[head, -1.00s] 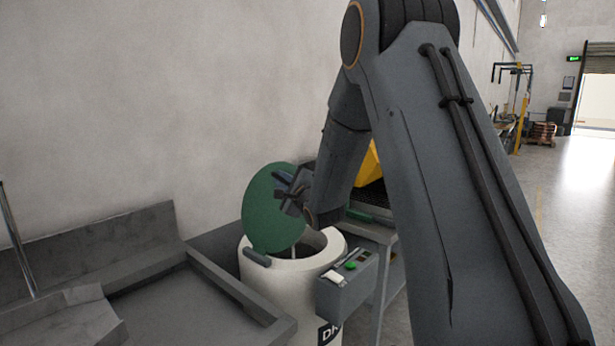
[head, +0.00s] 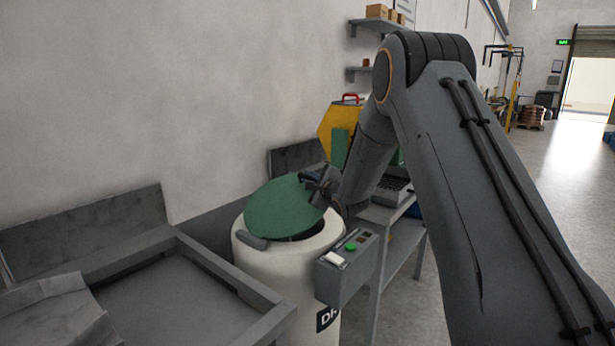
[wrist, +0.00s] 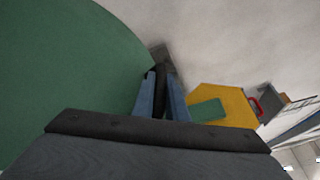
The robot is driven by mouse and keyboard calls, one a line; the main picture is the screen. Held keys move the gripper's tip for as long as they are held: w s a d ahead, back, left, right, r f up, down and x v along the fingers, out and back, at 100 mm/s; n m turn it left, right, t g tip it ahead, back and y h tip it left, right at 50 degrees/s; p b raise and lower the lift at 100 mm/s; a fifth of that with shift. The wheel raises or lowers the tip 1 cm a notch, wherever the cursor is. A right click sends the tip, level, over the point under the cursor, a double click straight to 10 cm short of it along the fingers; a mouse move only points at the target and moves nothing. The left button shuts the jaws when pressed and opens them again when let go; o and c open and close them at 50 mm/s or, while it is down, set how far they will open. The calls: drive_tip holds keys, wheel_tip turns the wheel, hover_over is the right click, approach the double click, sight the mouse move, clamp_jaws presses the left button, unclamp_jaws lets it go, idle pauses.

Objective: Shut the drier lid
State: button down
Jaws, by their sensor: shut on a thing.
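The drier (head: 262,272) is a white drum with a dark opening partly showing at its right. Its round green lid (head: 284,208) is hinged at the left front and tilted partway down over the drum. My gripper (head: 313,183) is at the lid's far right edge. In the wrist view the gripper fingers (wrist: 161,95) are closed on a dark handle at the rim of the green lid (wrist: 70,70). The grip itself is small and dark in the head view.
A grey control box (head: 346,265) with a green button sits on the drier's right side. A grey sink-like basin (head: 180,290) stands at the left. A yellow machine (head: 341,122) and a grey bench (head: 385,212) stand behind. Open floor lies at the right.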

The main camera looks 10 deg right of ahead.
drive_tip(key=shift+w+f, duration=0.1)
drive_tip(key=shift+f, duration=0.35)
drive_tip(key=c, duration=1.8)
unclamp_jaws()
drive_tip(key=shift+o, duration=0.2)
drive_tip(key=shift+d, duration=0.15)
drive_tip(key=b+v, duration=0.1)
drive_tip(key=v, duration=0.6)
drive_tip(key=shift+s+d+r, duration=0.1)
drive_tip(key=shift+s, duration=0.3)
